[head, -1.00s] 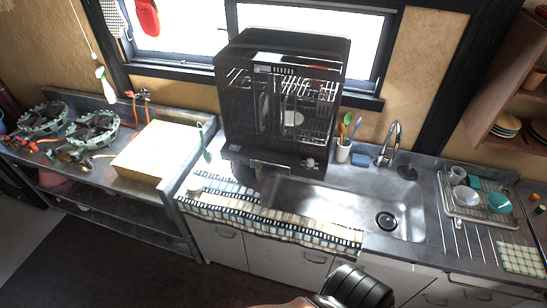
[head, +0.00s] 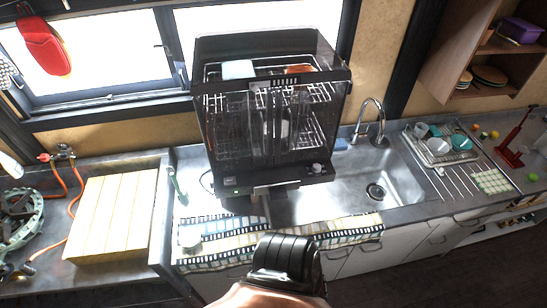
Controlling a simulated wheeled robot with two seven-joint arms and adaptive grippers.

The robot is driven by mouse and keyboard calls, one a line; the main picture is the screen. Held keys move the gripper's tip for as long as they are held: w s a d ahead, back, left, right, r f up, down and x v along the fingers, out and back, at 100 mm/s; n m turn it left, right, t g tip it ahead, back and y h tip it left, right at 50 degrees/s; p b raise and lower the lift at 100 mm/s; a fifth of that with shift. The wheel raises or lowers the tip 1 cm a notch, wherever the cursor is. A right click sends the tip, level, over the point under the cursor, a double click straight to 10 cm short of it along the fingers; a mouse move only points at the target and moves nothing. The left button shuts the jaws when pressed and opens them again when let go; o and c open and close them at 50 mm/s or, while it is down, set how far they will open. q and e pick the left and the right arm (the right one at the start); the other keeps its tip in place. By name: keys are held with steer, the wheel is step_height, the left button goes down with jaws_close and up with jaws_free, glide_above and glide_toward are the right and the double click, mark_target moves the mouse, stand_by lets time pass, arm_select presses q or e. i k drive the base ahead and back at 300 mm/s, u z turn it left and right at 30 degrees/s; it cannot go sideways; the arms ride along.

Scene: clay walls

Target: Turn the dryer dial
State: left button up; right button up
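The dish dryer (head: 270,120) is a black cabinet with clear front doors and wire racks, standing on the counter at the left of the sink. Its dial (head: 317,168) is a small light knob at the right of the lower front panel. A dark rounded part of my own arm shows at the bottom centre, in front of the counter and below the dryer. No gripper fingers show in the head view, and nothing of mine touches the dial.
The sink (head: 345,190) with a tap (head: 372,115) lies right of the dryer. A dish rack (head: 440,150) with cups stands farther right. A patterned mat (head: 345,226) lies along the counter front. A yellow block (head: 115,215) sits on the left bench.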

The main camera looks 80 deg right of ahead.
mark_target(316, 169)
steer(key=i, duration=0.7)
steer(key=z, duration=2.45)
